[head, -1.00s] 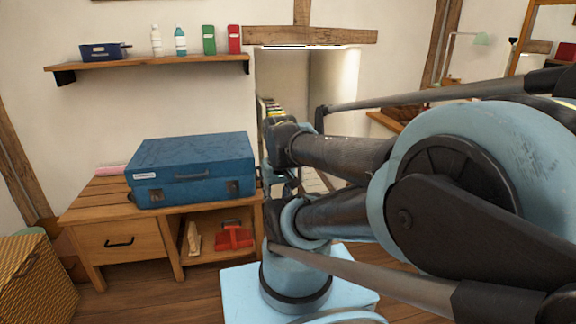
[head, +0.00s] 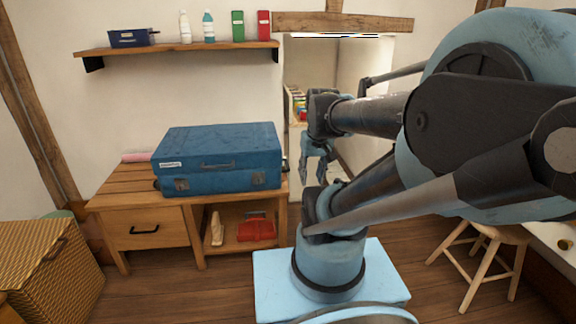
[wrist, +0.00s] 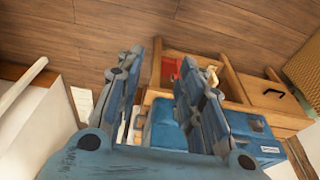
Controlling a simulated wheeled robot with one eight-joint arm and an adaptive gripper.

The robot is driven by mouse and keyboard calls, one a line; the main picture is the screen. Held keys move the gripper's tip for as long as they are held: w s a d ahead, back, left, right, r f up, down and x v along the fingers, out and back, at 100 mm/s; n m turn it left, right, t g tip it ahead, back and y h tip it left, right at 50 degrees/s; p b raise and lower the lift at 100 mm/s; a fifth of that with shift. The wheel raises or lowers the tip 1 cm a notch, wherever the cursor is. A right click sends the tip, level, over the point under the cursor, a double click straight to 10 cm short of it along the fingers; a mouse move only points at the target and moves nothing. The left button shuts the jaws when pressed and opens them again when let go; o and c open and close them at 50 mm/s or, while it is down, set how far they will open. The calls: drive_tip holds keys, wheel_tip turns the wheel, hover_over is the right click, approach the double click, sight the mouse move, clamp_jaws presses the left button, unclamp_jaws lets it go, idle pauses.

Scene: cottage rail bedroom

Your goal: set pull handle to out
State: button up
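A black pull handle (head: 144,230) is on the front of the wooden drawer (head: 124,218), at the left of the low bench; the drawer looks closed. The handle also shows at the right of the wrist view (wrist: 274,92). My gripper (head: 317,172) hangs fingers-down to the right of the bench, well away from the handle. In the wrist view my gripper (wrist: 160,62) has its two blue fingers apart, with nothing held between them.
A blue suitcase (head: 218,160) lies on the bench (head: 118,186). A red item (head: 256,229) sits on its open shelf. A wicker hamper (head: 45,262) stands at left, a stool (head: 490,238) at right. Open floor (head: 185,290) lies before the bench.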

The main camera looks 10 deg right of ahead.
drive_tip(key=w+r, duration=0.3)
drive_tip(key=w, duration=0.8)
drive_tip(key=t+y, duration=0.2)
hover_over(287, 164)
drive_tip(key=s+d, duration=0.4)
drive_tip(key=s, duration=0.3)
wheel_tip(287, 164, down, 12)
drive_tip(key=r, duration=0.1)
drive_tip(key=shift+m, duration=0.3)
drive_tip(key=x, duration=1.7)
drive_tip(key=shift+s+f, duration=0.1)
drive_tip(key=shift+f, duration=0.05)
clamp_jaws()
drive_tip(key=shift+a, duration=0.15)
